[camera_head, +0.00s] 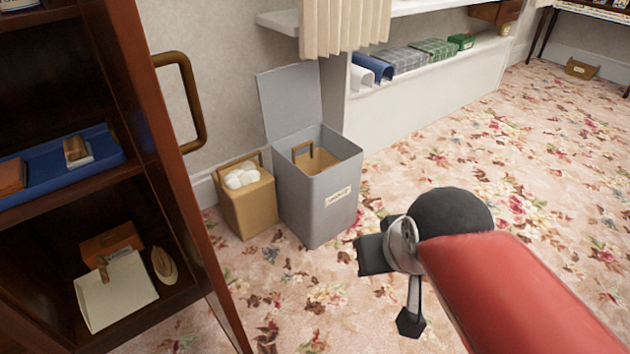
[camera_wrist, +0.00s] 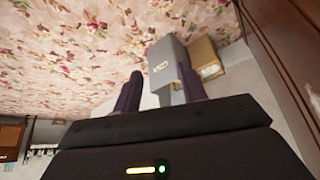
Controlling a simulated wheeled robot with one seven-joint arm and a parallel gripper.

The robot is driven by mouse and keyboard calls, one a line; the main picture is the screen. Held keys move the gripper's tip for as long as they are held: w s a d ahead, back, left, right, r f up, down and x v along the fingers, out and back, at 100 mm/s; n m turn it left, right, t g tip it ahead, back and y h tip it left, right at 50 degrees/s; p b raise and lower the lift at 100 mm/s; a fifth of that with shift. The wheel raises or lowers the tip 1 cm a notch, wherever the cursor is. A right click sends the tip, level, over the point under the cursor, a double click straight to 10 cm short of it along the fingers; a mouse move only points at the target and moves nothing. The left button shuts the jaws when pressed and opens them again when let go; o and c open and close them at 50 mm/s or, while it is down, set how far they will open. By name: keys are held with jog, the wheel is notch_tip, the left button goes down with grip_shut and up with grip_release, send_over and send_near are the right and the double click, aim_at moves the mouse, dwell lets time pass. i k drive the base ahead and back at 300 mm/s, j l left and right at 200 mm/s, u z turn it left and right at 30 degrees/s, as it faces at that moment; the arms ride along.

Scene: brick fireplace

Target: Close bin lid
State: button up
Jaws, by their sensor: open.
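A tall grey bin (camera_head: 318,198) with a small label stands on the floral carpet. Its grey lid (camera_head: 290,100) is open and stands upright at the back, near the wall. A brown thing with a handle (camera_head: 315,160) shows inside the bin. My gripper (camera_head: 390,290) is to the right of the bin and nearer the head camera, apart from it. In the wrist view my gripper (camera_wrist: 160,88) has its two dark fingers spread with nothing clearly held between them. The grey bin (camera_wrist: 165,62) shows beyond the fingers, with its label visible.
A tan box (camera_head: 248,205) with white round things stands left of the bin. A dark wooden cabinet (camera_head: 165,165) with a brown handle (camera_head: 195,105) fills the left. A white shelf (camera_head: 430,95) with folded cloths is behind. Open carpet (camera_head: 530,150) lies to the right.

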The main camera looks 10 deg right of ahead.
aim_at(289, 96)
jog(key=i+l, duration=0.25)
jog(key=i+j, duration=0.1)
jog(key=i, duration=0.35)
jog(key=i+j, duration=0.1)
jog(key=i, duration=0.35)
jog(key=i+j+z, duration=0.1)
jog(key=i, duration=0.35)
jog(key=i+j, duration=0.15)
